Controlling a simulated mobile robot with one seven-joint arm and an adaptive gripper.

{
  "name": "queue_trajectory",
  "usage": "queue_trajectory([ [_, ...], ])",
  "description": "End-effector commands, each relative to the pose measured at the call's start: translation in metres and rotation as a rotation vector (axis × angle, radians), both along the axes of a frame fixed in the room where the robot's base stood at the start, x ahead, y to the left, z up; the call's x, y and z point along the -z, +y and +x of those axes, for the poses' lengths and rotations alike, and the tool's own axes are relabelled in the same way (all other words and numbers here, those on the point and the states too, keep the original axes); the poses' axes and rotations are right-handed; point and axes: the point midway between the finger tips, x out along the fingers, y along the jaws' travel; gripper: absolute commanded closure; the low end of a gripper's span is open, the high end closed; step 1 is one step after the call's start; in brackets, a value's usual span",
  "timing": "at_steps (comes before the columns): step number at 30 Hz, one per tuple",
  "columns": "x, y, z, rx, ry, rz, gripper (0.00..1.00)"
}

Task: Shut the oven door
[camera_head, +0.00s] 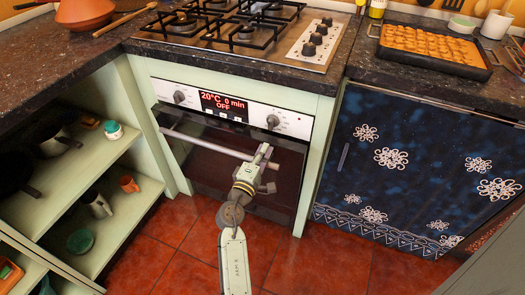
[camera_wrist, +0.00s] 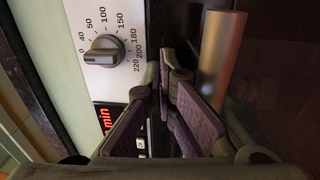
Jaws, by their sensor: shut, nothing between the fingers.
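The oven (camera_head: 215,125) stands under the hob, with a white control panel and a dark glass door (camera_head: 215,168). The door is near upright; its top left corner seems to stand slightly proud of the frame, but I cannot tell the exact gap. A long metal handle (camera_head: 205,143) runs across its upper part. In the wrist view, the closed fingers (camera_wrist: 165,75) are beside the handle bar (camera_wrist: 222,60); contact is unclear. An oven knob (camera_wrist: 102,57) is at left.
Open green shelves (camera_head: 95,165) with cups and pans are to the left. A blue patterned cabinet front (camera_head: 395,165) is to the right. A hob (camera_head: 240,32) and a tray of baked food (camera_head: 430,48) are on the counter above. The red tiled floor (camera_head: 325,255) before the oven is clear.

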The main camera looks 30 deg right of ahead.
Motion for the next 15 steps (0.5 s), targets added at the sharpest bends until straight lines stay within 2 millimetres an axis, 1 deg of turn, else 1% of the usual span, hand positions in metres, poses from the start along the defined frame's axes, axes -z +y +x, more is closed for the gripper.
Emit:
queue_trajectory([
  [1,-0.011,-0.007,0.005,0.001,0.009,0.01,1.0],
  [3,-0.014,-0.016,0.013,0.001,0.023,0.031,1.0],
  [9,-0.013,-0.037,0.029,0.001,0.059,0.078,1.0],
  [15,-0.009,-0.044,0.035,-0.001,0.069,0.091,1.0],
])
